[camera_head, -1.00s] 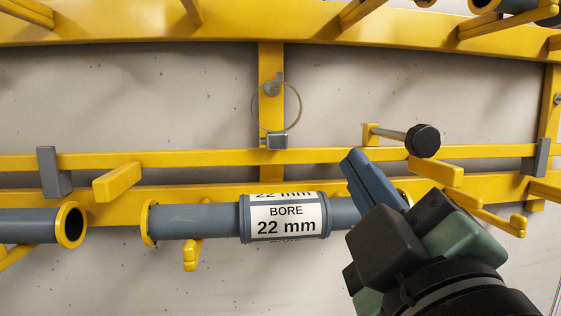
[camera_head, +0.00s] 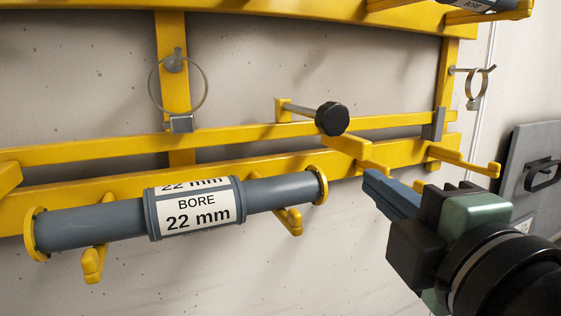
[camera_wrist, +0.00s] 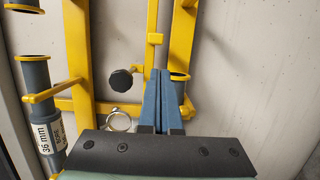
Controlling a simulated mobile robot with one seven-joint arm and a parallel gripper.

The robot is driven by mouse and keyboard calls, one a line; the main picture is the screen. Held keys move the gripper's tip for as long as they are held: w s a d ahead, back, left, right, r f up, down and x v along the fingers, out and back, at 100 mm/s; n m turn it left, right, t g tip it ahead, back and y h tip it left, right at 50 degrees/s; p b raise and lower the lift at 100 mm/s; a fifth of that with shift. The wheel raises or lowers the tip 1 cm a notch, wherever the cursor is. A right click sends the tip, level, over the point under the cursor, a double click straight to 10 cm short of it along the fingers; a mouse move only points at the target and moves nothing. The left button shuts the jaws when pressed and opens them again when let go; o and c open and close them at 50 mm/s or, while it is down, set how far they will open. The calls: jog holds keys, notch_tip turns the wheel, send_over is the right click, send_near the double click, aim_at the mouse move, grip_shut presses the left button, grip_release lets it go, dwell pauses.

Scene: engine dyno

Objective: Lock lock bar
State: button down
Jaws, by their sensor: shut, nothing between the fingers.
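A slim yellow bar (camera_head: 240,136), which looks like the lock bar, runs across the rack just above a wider yellow rail. A black round knob (camera_head: 332,118) on a metal rod stands out at this bar, held by a small yellow bracket; the knob also shows in the wrist view (camera_wrist: 121,79). My gripper (camera_head: 369,176) is shut and empty, below and right of the knob and apart from it. In the wrist view its blue fingers (camera_wrist: 160,74) are together, to the right of the knob. Whether the bar is latched I cannot tell.
A grey tube labelled 22 mm (camera_head: 196,205) lies on yellow hooks left of my gripper. A wire ring (camera_head: 178,88) hangs at upper left, and a smaller ring (camera_head: 476,85) at right. A yellow hook arm (camera_head: 465,160) juts out near my gripper. A grey case (camera_head: 535,175) stands far right.

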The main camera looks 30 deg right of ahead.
jog(key=p+x, duration=0.4)
jog(key=x, duration=0.6)
jog(key=shift+s, duration=0.1)
jog(key=d+b, duration=0.1)
jog(key=d, duration=0.2)
jog(key=d+b, duration=0.2)
jog(key=d, duration=0.1)
jog(key=shift+s, duration=0.25)
